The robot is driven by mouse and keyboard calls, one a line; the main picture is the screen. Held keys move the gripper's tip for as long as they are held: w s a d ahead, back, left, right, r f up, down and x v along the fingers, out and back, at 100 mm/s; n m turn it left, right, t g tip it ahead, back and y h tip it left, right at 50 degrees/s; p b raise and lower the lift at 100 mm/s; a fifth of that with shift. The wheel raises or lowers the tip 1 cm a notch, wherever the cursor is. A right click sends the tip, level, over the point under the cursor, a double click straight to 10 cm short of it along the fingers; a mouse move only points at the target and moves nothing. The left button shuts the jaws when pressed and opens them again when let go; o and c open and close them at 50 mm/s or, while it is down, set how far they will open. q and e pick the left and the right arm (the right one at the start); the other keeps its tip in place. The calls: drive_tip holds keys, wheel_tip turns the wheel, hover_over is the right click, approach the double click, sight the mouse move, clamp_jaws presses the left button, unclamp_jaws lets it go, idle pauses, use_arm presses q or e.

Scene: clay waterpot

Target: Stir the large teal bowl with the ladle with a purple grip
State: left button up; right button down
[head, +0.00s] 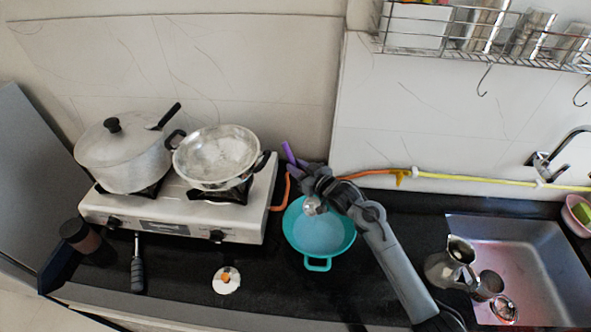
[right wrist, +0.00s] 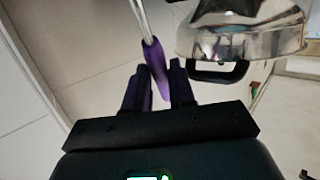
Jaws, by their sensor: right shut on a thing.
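The large teal bowl (head: 320,236) stands on the black counter, right of the stove, with a handle toward the front. My right gripper (head: 308,178) is above the bowl's back rim, shut on the ladle. The ladle's purple grip (head: 289,152) sticks out behind the gripper, and its metal scoop (head: 313,205) is over or inside the bowl's back part; I cannot tell whether it touches the bowl. In the right wrist view the purple grip (right wrist: 153,57) lies between the two fingers of the gripper (right wrist: 159,80). My left gripper is not in view.
A lidded pot (head: 122,155) and a metal pan (head: 216,157) stand on the stove (head: 180,213) at left. An orange and yellow hose (head: 440,177) runs along the wall. A metal jug (head: 450,262) stands by the sink (head: 540,270). A small white round item (head: 227,286) lies in front.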

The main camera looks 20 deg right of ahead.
drive_tip(key=shift+s+d+r+t+b, duration=0.2)
drive_tip(key=shift+s+t+b, duration=0.1)
drive_tip(key=shift+s+b, duration=0.15)
drive_tip(key=shift+s+d+r+t+b, duration=0.1)
drive_tip(key=shift+s+r+t+b, duration=0.05)
drive_tip(key=shift+s+t+b, duration=0.2)
drive_tip(key=shift+s+d+r+y+b, duration=0.1)
drive_tip(key=shift+s+r+y+b, duration=0.1)
drive_tip(key=shift+r+y+b, duration=0.1)
drive_tip(key=shift+r, duration=0.1)
